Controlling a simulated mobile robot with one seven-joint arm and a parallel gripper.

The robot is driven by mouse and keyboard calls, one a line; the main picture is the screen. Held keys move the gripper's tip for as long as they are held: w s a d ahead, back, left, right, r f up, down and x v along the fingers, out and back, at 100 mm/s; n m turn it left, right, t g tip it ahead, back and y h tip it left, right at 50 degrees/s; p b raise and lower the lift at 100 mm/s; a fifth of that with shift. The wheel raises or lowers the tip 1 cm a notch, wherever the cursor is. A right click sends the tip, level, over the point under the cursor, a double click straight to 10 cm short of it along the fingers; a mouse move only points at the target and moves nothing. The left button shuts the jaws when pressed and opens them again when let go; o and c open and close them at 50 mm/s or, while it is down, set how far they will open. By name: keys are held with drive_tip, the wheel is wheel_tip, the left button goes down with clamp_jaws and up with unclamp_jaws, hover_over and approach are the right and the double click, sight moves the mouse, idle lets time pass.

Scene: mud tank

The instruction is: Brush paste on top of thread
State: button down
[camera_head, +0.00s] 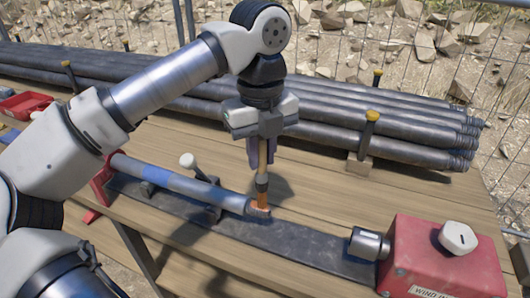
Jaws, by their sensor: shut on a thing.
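My gripper (262,152) points down at the middle of the view, shut on the handle of a brush (262,184). The brush is upright, with a dark ferrule and an orange-brown lower end. The brush end is at the right end of a blue-grey pipe (185,184), where the thread (258,211) is. It looks in contact with the thread, but the exact contact is hard to tell. An orange-brown patch shows around the brush end; I cannot tell paste from bristles. The pipe lies on a dark rail, with a white-knobbed clamp (189,162) beside it. No paste container is clearly seen.
A red box (445,262) with a white knob and metal socket (367,245) stands at the right end of the dark rail (300,240). Several dark pipes (330,115) lie stacked behind, held by yellow-topped posts (370,128). A red tray (24,104) is at far left.

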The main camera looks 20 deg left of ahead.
drive_tip(key=shift+d+b, duration=0.15)
drive_tip(key=shift+b, duration=0.45)
idle(1.0)
drive_tip(key=shift+r+p, duration=2.1)
drive_tip(key=shift+r, duration=0.85)
